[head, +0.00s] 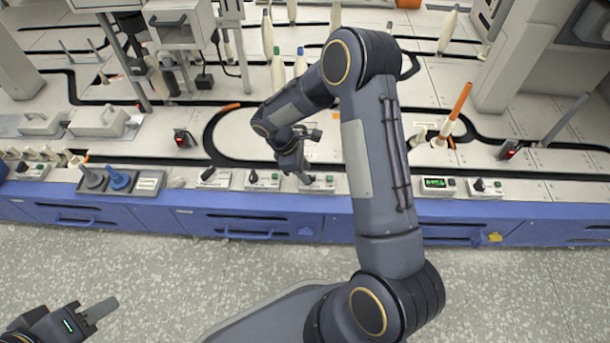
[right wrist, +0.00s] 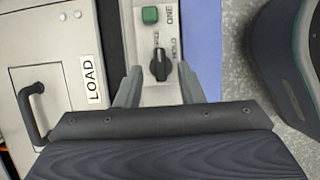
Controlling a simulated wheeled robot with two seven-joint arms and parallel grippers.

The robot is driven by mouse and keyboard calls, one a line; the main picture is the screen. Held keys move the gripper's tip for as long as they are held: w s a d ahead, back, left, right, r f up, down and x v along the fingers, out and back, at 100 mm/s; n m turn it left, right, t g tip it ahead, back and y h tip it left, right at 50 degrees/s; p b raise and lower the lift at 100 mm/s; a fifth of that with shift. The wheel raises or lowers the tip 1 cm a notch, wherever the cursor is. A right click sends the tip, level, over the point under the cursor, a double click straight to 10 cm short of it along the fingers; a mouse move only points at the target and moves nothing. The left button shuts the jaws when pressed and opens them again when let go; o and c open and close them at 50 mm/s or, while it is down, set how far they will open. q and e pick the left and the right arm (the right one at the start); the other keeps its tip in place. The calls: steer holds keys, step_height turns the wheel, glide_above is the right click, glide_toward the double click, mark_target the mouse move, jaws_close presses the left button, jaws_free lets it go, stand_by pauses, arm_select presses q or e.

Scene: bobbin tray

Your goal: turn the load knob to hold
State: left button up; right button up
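The load knob (right wrist: 160,65) is a black knob on a light grey switch panel (right wrist: 150,95), below a green button (right wrist: 149,15). My right gripper (right wrist: 159,76) is open, one finger on each side of the knob; contact cannot be told. In the head view my right gripper (head: 303,178) is over a panel (head: 320,184) at the bench's front edge. My left gripper (head: 98,312) is low over the floor.
A grey box with a LOAD label (right wrist: 92,78) and a black handle (right wrist: 30,110) stands beside the panel. Similar knob panels (head: 263,180) line the bench's front edge above blue drawers (head: 240,224). My right arm hides part of the bench.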

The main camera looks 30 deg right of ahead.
steer(key=shift+x, duration=0.9)
steer(key=shift+r, duration=0.1)
jaws_close()
